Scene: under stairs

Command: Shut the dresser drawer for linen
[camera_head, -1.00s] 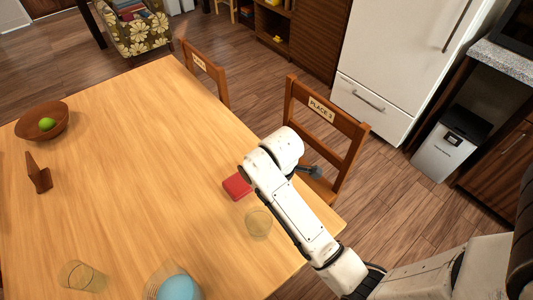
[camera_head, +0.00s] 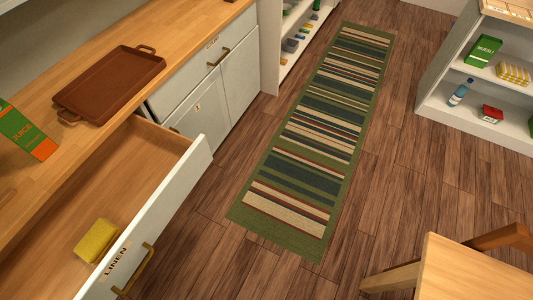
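The dresser drawer labelled LINEN (camera_head: 165,213) stands pulled well out at the lower left. Its front is white, with a brass handle (camera_head: 136,272) beside the label. A yellow folded or sponge-like item (camera_head: 97,241) lies inside, near the front panel. My gripper and arm are not in the current view, so whether the gripper is open or shut does not show.
A brown tray (camera_head: 112,82) and a juice carton (camera_head: 25,131) are on the wooden top. Another drawer (camera_head: 207,79) is flush in its cabinet. A striped rug (camera_head: 310,150) covers the floor. Shelves (camera_head: 470,95) and a wooden chair (camera_head: 450,268) stand at right.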

